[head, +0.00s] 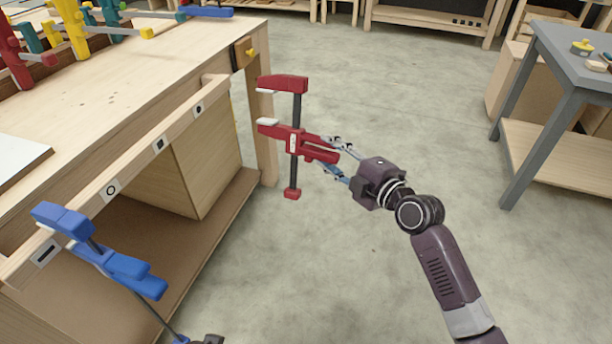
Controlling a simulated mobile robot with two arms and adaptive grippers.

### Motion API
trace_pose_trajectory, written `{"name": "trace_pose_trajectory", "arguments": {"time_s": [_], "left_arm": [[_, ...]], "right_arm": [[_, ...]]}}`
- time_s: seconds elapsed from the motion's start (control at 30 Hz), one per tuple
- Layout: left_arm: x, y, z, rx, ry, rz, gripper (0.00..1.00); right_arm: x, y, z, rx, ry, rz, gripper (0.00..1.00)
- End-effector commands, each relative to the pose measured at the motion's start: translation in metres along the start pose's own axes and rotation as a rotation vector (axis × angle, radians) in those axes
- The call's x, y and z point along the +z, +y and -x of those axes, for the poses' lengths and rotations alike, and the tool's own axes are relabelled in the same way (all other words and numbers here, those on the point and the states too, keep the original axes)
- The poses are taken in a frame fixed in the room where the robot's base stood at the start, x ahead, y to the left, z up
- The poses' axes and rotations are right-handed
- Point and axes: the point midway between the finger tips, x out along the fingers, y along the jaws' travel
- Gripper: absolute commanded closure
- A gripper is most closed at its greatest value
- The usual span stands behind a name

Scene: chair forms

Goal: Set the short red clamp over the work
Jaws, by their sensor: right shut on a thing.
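The short red clamp (295,138) is upright in the middle of the head view. It has two jaws with pale pads facing left, a dark bar and a red lower end. My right gripper (333,158) is shut on its lower jaw from the right. The clamp is in front of the bench corner, with a visible gap between its pads. A pale wooden rail (135,170) with marked tags runs along the bench front, left of the clamp; I cannot tell which piece is the work. A dark piece at the bottom edge may be my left gripper (206,340); its fingers are hidden.
A blue clamp (122,272) is tilted at the rail's near end. The bench top (165,60) carries several coloured clamps in a rack at back left and a pale board (18,160) at the left edge. A grey table (572,58) stands at right. The floor (380,90) between is clear.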

Motion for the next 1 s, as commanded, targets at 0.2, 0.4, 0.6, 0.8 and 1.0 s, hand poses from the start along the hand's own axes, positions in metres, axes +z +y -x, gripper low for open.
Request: {"name": "trace_pose_trajectory", "arguments": {"time_s": [0.2,0.4,0.6,0.8,1.0], "left_arm": [[-0.010,-0.001,0.020,-0.005,0.063,0.003,0.60],[-0.013,-0.002,0.042,-0.008,0.089,0.004,0.60],[-0.011,-0.003,0.050,-0.009,0.081,0.005,0.60],[-0.001,-0.004,0.051,-0.010,0.041,0.006,0.60],[0.016,-0.005,0.054,-0.013,-0.026,0.009,0.60]], "right_arm": [[-0.003,-0.027,-0.054,0.125,0.017,0.163,0.98],[-0.008,-0.030,-0.074,0.172,0.011,0.223,0.98],[-0.010,-0.028,-0.078,0.179,0.009,0.233,0.98],[-0.013,-0.028,-0.080,0.178,0.009,0.231,0.98],[-0.015,-0.028,-0.085,0.177,0.009,0.230,0.98]]}}
